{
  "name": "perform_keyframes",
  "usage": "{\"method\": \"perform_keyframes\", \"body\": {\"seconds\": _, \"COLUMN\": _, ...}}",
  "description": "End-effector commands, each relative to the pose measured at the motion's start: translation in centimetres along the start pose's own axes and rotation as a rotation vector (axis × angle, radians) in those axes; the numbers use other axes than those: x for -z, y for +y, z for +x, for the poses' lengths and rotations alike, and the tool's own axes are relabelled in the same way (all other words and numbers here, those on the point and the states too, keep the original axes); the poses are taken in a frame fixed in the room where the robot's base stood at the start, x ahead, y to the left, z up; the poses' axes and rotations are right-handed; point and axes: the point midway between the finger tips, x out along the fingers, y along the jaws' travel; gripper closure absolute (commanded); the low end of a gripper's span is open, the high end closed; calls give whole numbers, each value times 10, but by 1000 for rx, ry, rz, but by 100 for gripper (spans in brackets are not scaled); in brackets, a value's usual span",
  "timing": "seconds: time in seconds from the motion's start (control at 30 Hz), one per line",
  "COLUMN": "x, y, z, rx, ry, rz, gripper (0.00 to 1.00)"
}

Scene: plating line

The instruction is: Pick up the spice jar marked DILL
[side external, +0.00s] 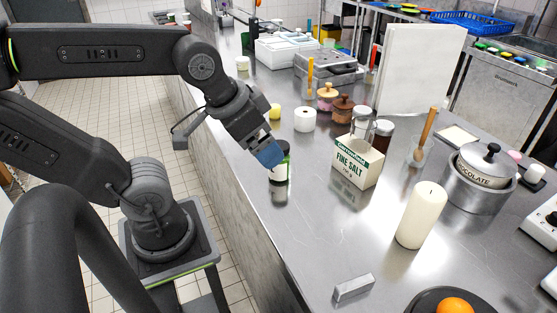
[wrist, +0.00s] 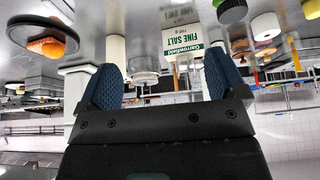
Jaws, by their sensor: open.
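A small jar (side external: 280,173) with a dark lid, a green band and a pale label stands upright near the counter's left edge in the side view. No DILL lettering is legible. My gripper (side external: 268,154) is tilted down, and its blue fingers partly cover the jar's upper left; I cannot tell whether they touch. In the wrist view, which is upside down, my gripper (wrist: 163,82) is open with a wide gap and nothing held. A green-topped thing (wrist: 232,11), likely the same jar, shows at the top edge, outside the gap.
A white candle (side external: 421,215) and a grey block (side external: 353,287) are nearer. A white container (side external: 305,120) stands behind. The counter (side external: 300,225) in front of the jar is clear.

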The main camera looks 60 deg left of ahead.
Motion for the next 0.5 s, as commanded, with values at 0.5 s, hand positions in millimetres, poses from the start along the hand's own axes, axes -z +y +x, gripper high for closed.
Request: {"method": "perform_keyframes", "body": {"seconds": 0.5, "x": 55, "y": -82, "z": 38, "rx": 218, "ry": -163, "rz": -523, "gripper": 9}}
